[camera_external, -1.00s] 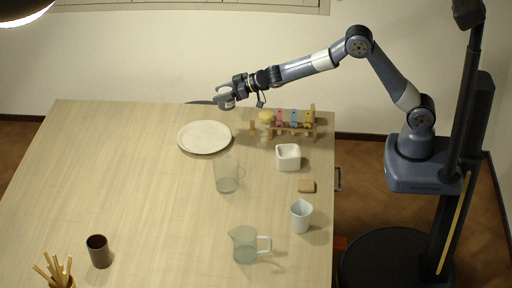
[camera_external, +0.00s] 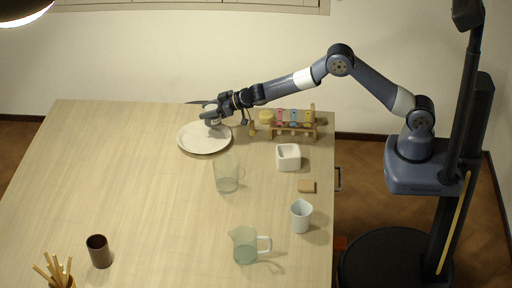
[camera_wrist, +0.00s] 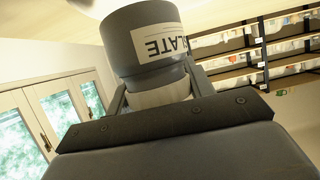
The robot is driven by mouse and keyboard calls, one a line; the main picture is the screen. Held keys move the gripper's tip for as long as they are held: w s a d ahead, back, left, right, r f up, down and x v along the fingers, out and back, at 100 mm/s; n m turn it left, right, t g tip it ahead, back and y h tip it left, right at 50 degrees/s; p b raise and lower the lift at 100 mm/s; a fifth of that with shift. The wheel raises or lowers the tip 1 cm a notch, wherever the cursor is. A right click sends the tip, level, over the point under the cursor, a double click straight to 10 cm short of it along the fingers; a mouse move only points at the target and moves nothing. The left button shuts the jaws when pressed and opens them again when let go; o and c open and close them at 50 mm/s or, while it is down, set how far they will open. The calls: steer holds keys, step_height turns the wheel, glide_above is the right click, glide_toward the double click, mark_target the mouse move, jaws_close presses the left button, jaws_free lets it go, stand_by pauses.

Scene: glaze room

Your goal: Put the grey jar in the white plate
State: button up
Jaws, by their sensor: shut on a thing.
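The grey jar (camera_wrist: 150,38) fills the upper middle of the wrist view, with a white label reading "LATE" in part. My gripper (camera_external: 216,109) is shut on the jar, which also shows in the external view (camera_external: 212,116). The jar is at the right part of the white plate (camera_external: 193,141), low over it; I cannot tell whether it touches the plate. The plate lies flat near the back of the table.
A wooden rack with coloured pieces (camera_external: 291,125) stands right of the plate. A white square bowl (camera_external: 288,157), a clear glass mug (camera_external: 226,178), a white cup (camera_external: 301,216) and a greenish pitcher (camera_external: 245,246) stand nearer the front. The table's left middle is clear.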

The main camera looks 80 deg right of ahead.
steer(key=shift+f+b, duration=1.05)
steer(key=shift+f, duration=0.85)
steer(key=shift+f, duration=0.2)
steer(key=o, duration=1.1)
steer(key=shift+r, duration=0.1)
steer(key=shift+r, duration=0.25)
steer(key=shift+s+f+b, duration=0.1)
steer(key=shift+s+b, duration=0.2)
steer(key=shift+b, duration=0.05)
steer(key=b+v, duration=0.3)
steer(key=v, duration=0.8)
steer(key=shift+s+b, duration=0.25)
steer(key=shift+b, duration=0.15)
